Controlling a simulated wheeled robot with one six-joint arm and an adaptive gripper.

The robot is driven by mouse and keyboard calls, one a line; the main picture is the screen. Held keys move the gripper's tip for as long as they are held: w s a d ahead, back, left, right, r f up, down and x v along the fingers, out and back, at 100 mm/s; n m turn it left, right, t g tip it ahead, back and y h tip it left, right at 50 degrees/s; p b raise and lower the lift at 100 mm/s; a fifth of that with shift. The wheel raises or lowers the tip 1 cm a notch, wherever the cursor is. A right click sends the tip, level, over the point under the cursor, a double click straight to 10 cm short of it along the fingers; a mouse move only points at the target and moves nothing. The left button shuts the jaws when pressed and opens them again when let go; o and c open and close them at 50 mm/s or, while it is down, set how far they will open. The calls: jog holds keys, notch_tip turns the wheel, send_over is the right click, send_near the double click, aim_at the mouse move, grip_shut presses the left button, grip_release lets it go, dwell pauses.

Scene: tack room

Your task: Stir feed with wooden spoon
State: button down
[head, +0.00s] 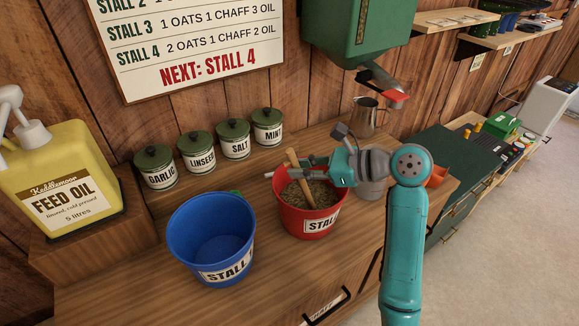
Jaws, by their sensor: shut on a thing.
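The wooden spoon (301,180) stands tilted in the red bucket (312,226), its lower end in the feed and hidden. Brown, grainy feed (315,192) lies in the red bucket, whose label reads STALL; its number is hard to read. My gripper (298,174) reaches in from the right, over the bucket's rim, and is shut on the upper part of the spoon's handle. The fingers are small in view and partly overlap the handle.
An empty-looking blue bucket (211,240) stands left of the red one. Labelled tins (202,153) line the wall. A feed oil jug (60,185) stands left. A green dispenser (362,35) hangs above. A metal pitcher (366,118) stands behind. Bare wood lies in front.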

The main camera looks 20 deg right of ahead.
notch_tip(320, 180, up, 23)
jog(key=w+a, duration=0.1)
jog(key=w, duration=0.2)
jog(key=shift+f, duration=0.15)
dwell(1.5)
